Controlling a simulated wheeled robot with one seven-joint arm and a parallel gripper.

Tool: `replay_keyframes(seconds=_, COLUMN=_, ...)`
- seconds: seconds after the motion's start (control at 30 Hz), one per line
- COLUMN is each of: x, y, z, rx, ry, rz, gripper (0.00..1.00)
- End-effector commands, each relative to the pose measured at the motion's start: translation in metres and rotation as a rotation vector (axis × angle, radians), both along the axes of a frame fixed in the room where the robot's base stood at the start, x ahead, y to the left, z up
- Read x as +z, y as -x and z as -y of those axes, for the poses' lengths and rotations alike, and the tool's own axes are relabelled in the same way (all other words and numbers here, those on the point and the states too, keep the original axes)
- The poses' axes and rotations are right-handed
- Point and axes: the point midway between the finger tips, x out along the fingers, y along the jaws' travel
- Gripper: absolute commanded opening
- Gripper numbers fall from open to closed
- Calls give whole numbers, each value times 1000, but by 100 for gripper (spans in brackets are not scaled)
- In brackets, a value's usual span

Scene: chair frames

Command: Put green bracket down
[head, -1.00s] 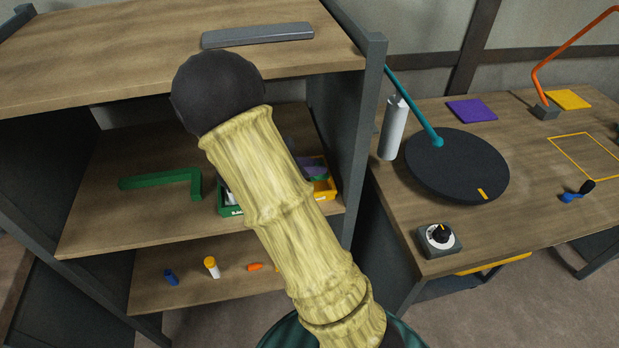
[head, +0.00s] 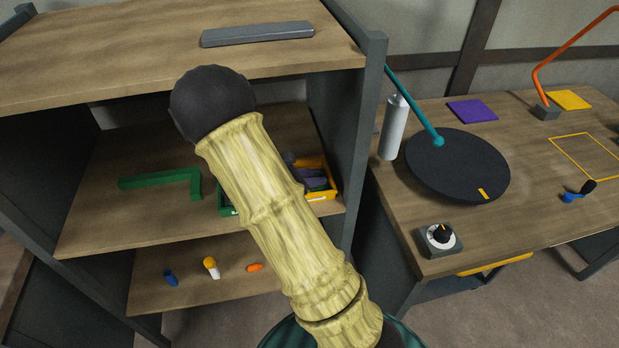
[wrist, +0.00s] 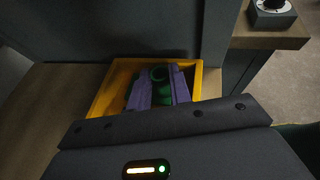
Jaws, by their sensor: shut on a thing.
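My gripper (wrist: 158,98) has purple fingers, which are shut on a small green piece with a round opening, the green bracket (wrist: 160,75). In the wrist view they are over or inside the yellow bin (wrist: 98,101); the exact height above its floor cannot be told. In the head view my gripper (head: 313,178) shows beside my arm, at the yellow bin (head: 322,197) on the middle shelf. The bracket is mostly hidden there.
A green bin (head: 228,211) stands left of the yellow one, partly behind my arm. A long green L-shaped part (head: 160,181) lies on the shelf's left. The shelf's side panel (head: 350,150) rises close on the right. Small parts lie on the lower shelf.

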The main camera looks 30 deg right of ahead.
Motion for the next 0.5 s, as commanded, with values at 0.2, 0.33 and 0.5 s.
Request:
replay_keyframes(seconds=0.2, x=-13, y=3, z=-1, rx=0, ry=-10, rz=-12, gripper=0)
replay_keyframes(seconds=0.33, x=-14, y=4, z=-1, rx=-1, ry=-11, rz=-15, gripper=32)
replay_keyframes(seconds=0.5, x=-15, y=5, z=-2, rx=-2, ry=-13, rz=-16, gripper=42)
